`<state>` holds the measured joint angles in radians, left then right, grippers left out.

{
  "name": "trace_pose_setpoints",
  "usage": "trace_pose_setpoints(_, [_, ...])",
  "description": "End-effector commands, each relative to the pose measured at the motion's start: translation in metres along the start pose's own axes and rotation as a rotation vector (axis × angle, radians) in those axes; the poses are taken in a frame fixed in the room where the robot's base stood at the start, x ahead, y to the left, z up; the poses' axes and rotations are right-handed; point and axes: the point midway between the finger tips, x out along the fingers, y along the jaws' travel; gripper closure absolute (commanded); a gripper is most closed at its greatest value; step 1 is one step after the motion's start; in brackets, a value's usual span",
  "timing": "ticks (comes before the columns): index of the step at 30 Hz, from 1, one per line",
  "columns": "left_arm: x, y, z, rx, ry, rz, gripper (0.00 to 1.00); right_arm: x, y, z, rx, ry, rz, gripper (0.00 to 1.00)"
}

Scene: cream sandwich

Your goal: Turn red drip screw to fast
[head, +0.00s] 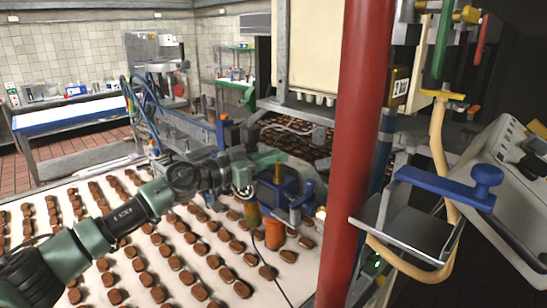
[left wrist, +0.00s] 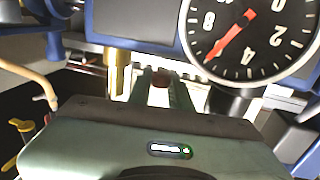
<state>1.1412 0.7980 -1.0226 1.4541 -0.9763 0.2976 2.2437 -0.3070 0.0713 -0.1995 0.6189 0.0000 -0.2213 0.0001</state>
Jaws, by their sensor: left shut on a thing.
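My left gripper (head: 281,160) reaches in from the left over the chocolate-covered conveyor, up against a blue machine assembly. In the left wrist view, the two fingers of the gripper (left wrist: 161,92) are closed around a small dark red knob (left wrist: 161,77), which looks like the red drip screw. Only its top shows between the fingers. A round dial (left wrist: 245,38) with white numbers and a red needle stands just beyond, at the upper right. The screw cannot be made out in the head view. My right gripper is not in view.
A thick red post (head: 355,130) stands close to the right of the gripper. A blue box (head: 275,192) and an orange cylinder (head: 275,235) sit below it. Rows of chocolates cover the white belt (head: 130,240). A blue handle (head: 445,186) is at the right.

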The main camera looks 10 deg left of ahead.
Motion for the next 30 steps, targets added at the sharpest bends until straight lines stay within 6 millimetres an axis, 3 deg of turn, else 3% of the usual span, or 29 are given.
trace_pose_setpoints(11, [0.004, 0.006, -0.007, 0.005, 0.007, -0.113, 1.00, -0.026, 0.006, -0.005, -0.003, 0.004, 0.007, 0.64])
trace_pose_setpoints(30, [0.000, 0.002, -0.002, 0.000, 0.003, -0.272, 1.00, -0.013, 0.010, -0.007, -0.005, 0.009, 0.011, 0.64])
